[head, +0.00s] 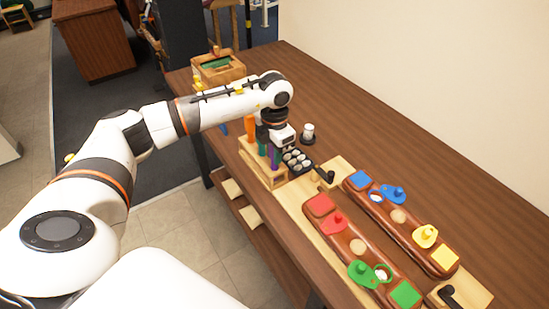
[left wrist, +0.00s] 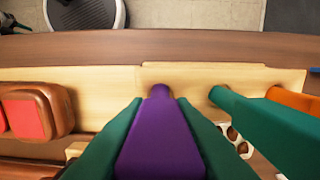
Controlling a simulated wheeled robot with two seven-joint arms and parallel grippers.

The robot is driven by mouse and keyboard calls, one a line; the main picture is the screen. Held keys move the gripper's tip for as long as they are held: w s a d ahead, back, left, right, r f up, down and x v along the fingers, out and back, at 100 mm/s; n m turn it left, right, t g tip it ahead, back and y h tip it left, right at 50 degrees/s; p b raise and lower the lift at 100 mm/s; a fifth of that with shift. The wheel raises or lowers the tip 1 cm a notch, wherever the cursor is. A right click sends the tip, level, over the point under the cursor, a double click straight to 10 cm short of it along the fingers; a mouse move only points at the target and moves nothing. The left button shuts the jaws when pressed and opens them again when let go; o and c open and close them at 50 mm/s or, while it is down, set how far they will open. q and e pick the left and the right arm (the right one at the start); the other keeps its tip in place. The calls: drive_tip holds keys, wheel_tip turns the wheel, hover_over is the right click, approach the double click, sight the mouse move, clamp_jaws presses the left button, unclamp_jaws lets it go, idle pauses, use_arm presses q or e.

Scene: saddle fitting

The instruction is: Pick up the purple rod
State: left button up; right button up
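The purple rod (left wrist: 160,140) stands in the middle of the left wrist view, its narrow far end over the pale wooden rack. My left gripper (left wrist: 160,125) has a dark green finger along each side of the rod, with no gap showing, so it looks shut on it. In the head view the left gripper (head: 275,137) points down over the wooden rack (head: 262,172), and the purple rod (head: 273,156) shows below it. I cannot tell whether the rod is clear of the rack. My right gripper is not in view.
A green rod (left wrist: 265,122) and an orange rod (head: 249,129) stand close beside. A dark tray with several pale round pieces (head: 297,161) is just right of the rack. Two brown saddle boards (head: 357,247) with coloured pieces lie further right. The back table is mostly clear.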

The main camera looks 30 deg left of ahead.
use_arm(q)
clamp_jaws()
drive_tip(key=shift+r, duration=0.1)
wheel_tip(320, 180, up, 10)
drive_tip(key=shift+f+b, duration=0.1)
drive_tip(key=shift+b, duration=1.15)
